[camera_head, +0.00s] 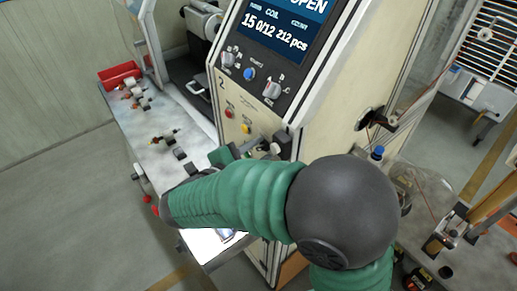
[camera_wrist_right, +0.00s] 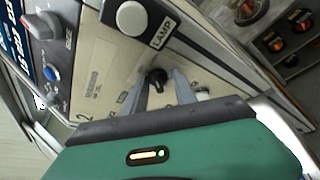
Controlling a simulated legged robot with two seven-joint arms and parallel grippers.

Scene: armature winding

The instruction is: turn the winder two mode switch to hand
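The winder panel (camera_head: 262,105), marked 2, faces me at the centre of the head view, with the display (camera_head: 283,30) above. In the right wrist view a small black switch knob (camera_wrist_right: 157,77) stands on the beige panel face, below the white LAMP part (camera_wrist_right: 132,18). I cannot read a mode label beside it. My right gripper (camera_wrist_right: 160,84) is open, with one finger on each side of this knob; I cannot tell whether they touch it. In the head view my right gripper (camera_head: 263,144) is at the lower panel, partly hidden by my arm. My left gripper is not in view.
Grey selector knobs (camera_head: 271,90) and a blue button (camera_head: 250,73) sit under the display. Red (camera_head: 229,113) and yellow (camera_head: 245,128) buttons are lower. A metal bench (camera_head: 150,125) with small parts and a red bin (camera_head: 119,74) stands at left.

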